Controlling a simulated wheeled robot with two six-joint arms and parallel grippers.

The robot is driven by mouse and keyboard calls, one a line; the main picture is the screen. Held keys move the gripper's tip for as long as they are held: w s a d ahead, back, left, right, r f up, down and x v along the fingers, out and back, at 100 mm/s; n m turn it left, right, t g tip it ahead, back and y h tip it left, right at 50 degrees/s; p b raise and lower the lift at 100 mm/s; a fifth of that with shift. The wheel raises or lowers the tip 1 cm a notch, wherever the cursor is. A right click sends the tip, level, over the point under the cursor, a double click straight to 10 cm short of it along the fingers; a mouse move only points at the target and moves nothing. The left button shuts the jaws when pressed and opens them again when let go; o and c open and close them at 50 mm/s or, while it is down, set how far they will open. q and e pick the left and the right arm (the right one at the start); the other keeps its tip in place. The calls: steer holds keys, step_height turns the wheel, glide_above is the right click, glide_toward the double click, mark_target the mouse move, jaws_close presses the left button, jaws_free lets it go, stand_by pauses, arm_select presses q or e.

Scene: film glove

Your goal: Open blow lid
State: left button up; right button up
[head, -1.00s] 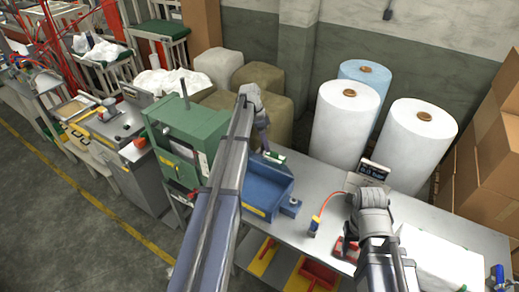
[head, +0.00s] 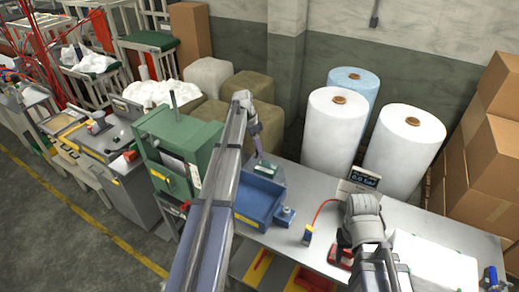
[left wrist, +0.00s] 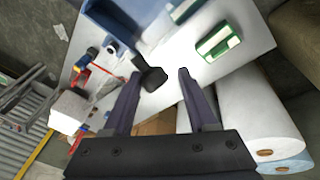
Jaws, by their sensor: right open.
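No part is plainly marked as the blow lid. A blue open-topped bin (head: 246,205) with a yellow label stands on the grey bench, right of a green machine (head: 180,145). My left gripper (head: 259,152) hangs above the bin's back edge, near a small green and white item (head: 265,169). In the left wrist view its purple fingers (left wrist: 158,74) are apart. A dark knob-like piece (left wrist: 151,79) shows between the fingertips; I cannot tell whether they touch it. My right gripper (head: 343,241) is low over the bench, mostly hidden by its arm, and open.
A small display (head: 363,180) stands behind my right arm. A red cable leads to a blue and yellow piece (head: 307,234). White rolls (head: 404,145) and a blue roll stand behind the bench, cartons (head: 480,150) at right. Red items (head: 340,258) lie near my right gripper.

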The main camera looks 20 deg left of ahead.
arm_select(q)
steer(key=shift+o, duration=1)
steer(key=shift+a+f, duration=0.1)
steer(key=shift+a, duration=0.05)
steer(key=shift+d+r, duration=0.2)
steer(key=p+v, duration=0.6)
steer(key=a+f+b, duration=0.1)
steer(key=a, duration=1)
steer(key=shift+s+a, duration=0.35)
steer(key=shift+a, duration=0.05)
steer(key=shift+f, duration=0.15)
